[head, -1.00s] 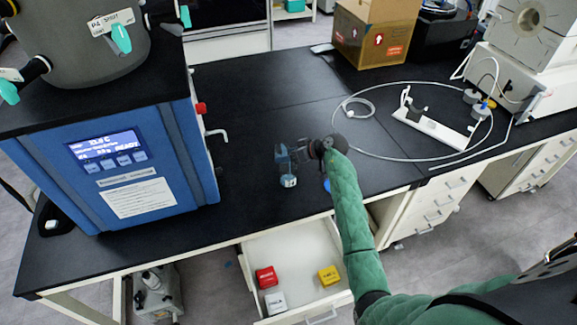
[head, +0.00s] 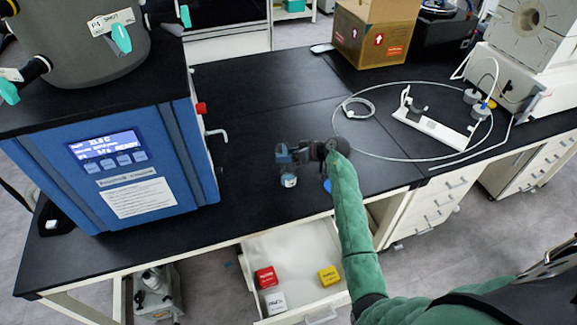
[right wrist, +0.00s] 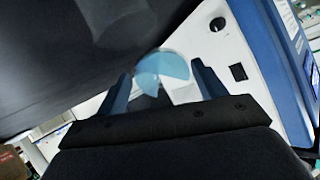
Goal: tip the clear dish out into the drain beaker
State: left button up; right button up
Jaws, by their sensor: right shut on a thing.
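The drain beaker (head: 289,180) is a small clear vessel with a pale label, standing on the black bench near its front edge. My right gripper (head: 284,154) is just above it, rolled over on its side. In the right wrist view the gripper's two blue fingers (right wrist: 163,88) are shut on the clear dish (right wrist: 165,67), which shows as a pale blue translucent disc and looks tilted. In the head view the dish is too small to make out against the fingers. I cannot tell whether anything is left in it. My left gripper is not in view.
The blue freeze dryer (head: 130,165) stands at left, its handle sticking out. An open drawer (head: 300,255) below holds red, white and yellow boxes. A blue item (head: 327,185) is partly behind my arm. Tubing and a white stand (head: 432,128) lie right.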

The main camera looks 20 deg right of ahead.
dwell(0.5)
jog(key=shift+s+d+f+t+y+b, duration=0.1)
jog(key=shift+d+f+t+y+b, duration=0.05)
jog(key=shift+f+t+y+b, duration=0.25)
jog(key=shift+s+d+f+t+y+b, duration=0.1)
jog(key=shift+f+t+y+b, duration=0.2)
jog(key=shift+f+y, duration=0.1)
dwell(1.5)
jog(key=shift+s+d+f+t+y+b, duration=0.1)
jog(key=shift+t+y+b, duration=0.25)
jog(key=shift+t+y, duration=0.15)
jog(key=shift+s+d+t+y+b, duration=0.1)
jog(key=shift+t+y+b, duration=0.25)
jog(key=shift+y, duration=0.25)
dwell(2.7)
jog(key=shift+w+a+r+g+h+p, duration=0.15)
jog(key=shift+g+h+p, duration=0.35)
jog(key=shift+h, duration=0.1)
jog(key=shift+w+a+r+g+h+p, duration=0.1)
jog(key=shift+a+g+h+p, duration=0.05)
jog(key=shift+g+h+p, duration=0.4)
jog(key=shift+r, duration=0.1)
